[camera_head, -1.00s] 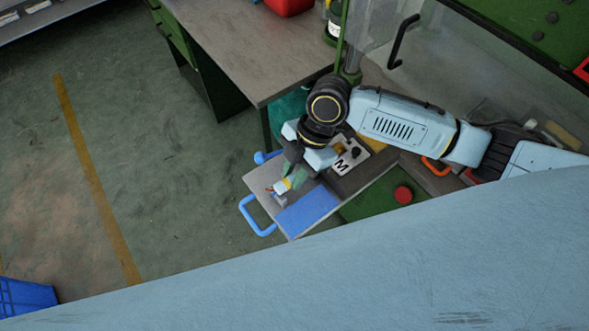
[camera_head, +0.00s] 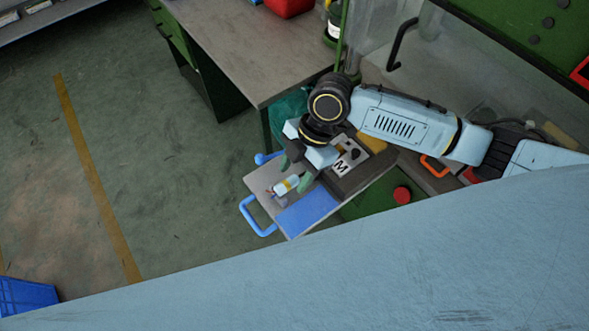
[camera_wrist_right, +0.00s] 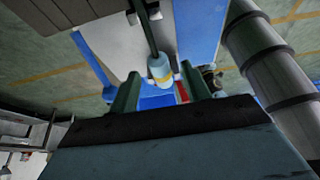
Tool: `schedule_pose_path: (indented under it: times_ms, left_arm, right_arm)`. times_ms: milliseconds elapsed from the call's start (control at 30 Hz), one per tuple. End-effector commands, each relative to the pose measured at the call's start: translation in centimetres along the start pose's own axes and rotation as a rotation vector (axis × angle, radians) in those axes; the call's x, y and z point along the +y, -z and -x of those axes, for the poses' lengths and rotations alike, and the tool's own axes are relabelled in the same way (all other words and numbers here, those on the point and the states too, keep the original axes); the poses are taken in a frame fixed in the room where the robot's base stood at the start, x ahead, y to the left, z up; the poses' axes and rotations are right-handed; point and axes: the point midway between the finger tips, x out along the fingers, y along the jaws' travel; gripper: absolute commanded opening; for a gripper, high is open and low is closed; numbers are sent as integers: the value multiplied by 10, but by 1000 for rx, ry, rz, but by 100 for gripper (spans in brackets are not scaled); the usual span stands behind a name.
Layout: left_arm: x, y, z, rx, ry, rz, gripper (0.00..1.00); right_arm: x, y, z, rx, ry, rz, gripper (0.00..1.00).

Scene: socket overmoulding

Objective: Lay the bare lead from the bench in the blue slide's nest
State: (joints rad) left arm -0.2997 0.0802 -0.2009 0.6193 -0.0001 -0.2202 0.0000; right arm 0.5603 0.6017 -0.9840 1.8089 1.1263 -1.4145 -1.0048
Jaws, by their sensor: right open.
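The lead shows its pale body with a yellow band (camera_head: 287,185) on the grey slide plate with blue handles (camera_head: 262,180). In the right wrist view the pale and yellow end (camera_wrist_right: 160,70) has a dark cable running up to a small metal holder (camera_wrist_right: 145,12); whether it is fully seated there I cannot tell. My right gripper (camera_head: 295,172) is over the slide, its green fingers spread apart. In the right wrist view the open fingers (camera_wrist_right: 162,88) stand on either side of the lead's end, with gaps. My left gripper is out of view.
A blue pad (camera_head: 308,210) covers the slide's near part. An M-marked plate (camera_head: 345,160) is right of the gripper. A red button (camera_head: 402,195) sits on a green surface nearby. A grey workbench (camera_head: 240,50) stands behind, with open floor on the left.

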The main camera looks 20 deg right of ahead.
Motion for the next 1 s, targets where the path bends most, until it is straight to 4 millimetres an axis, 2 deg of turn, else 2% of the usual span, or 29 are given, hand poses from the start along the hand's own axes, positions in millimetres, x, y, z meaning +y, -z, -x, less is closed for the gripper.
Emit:
schedule_pose_path:
  times_ms: [33, 600, 800, 1000]
  left_arm:
    - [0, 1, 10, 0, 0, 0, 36]
    - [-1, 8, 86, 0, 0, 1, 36]
    - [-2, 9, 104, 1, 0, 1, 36]
    - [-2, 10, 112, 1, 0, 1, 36]
  right_arm:
    - [0, 1, 11, -1, -1, -1, 48]
    - [0, 2, 94, -1, -1, -1, 48]
    - [0, 2, 116, 0, -2, -1, 48]
    - [0, 0, 125, 0, -1, -1, 48]
